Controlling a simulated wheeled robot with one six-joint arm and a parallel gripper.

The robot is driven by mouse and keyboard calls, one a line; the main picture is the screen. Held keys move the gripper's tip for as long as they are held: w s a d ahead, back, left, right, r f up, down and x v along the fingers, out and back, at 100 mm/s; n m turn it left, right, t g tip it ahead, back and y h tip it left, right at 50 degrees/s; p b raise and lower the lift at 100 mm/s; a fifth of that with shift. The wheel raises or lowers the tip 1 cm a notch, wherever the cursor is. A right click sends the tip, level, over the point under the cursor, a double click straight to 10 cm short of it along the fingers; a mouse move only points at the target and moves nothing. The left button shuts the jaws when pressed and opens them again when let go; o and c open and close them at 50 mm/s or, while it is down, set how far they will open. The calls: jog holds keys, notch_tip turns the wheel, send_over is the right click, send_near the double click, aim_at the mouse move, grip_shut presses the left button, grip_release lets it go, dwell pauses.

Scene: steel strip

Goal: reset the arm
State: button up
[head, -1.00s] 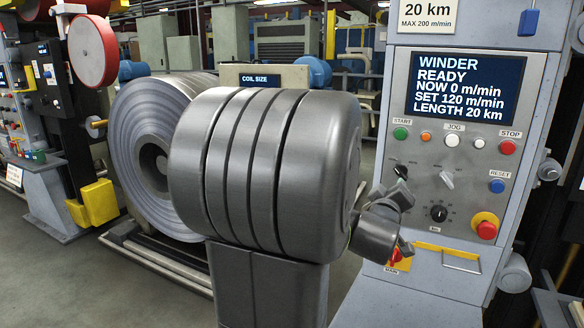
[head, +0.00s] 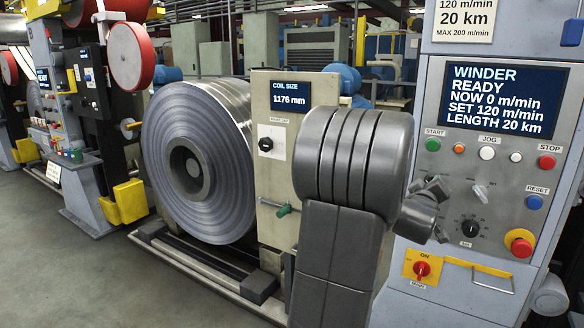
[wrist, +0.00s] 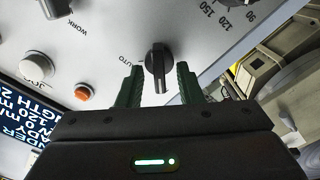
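My gripper (head: 432,192) is in front of the winder control panel (head: 405,232), on the panel's left side, partly hidden by my own arm in the head view. In the wrist view my gripper (wrist: 158,82) is open. Its two dark green fingers stand on either side of a black selector knob (wrist: 158,68), with a gap visible on both sides. The word AUTO is printed to the left of the knob.
The winder screen (head: 500,98) reads ready, now 0 m/min. A red emergency button (head: 520,244) and a yellow-backed main switch (head: 422,268) are low on the panel. A large steel coil (head: 222,165) stands left, beside a coil size cabinet (head: 275,200) reading 1176 mm.

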jog(key=shift+s, duration=0.1)
jog(key=v, duration=1.3)
jog(key=w+d+m+p, duration=0.2)
jog(key=w+d+m, duration=0.5)
jog(key=w, duration=0.4)
jog(key=shift+m, duration=0.4)
jog(key=shift+r, duration=0.15)
dwell(0.4)
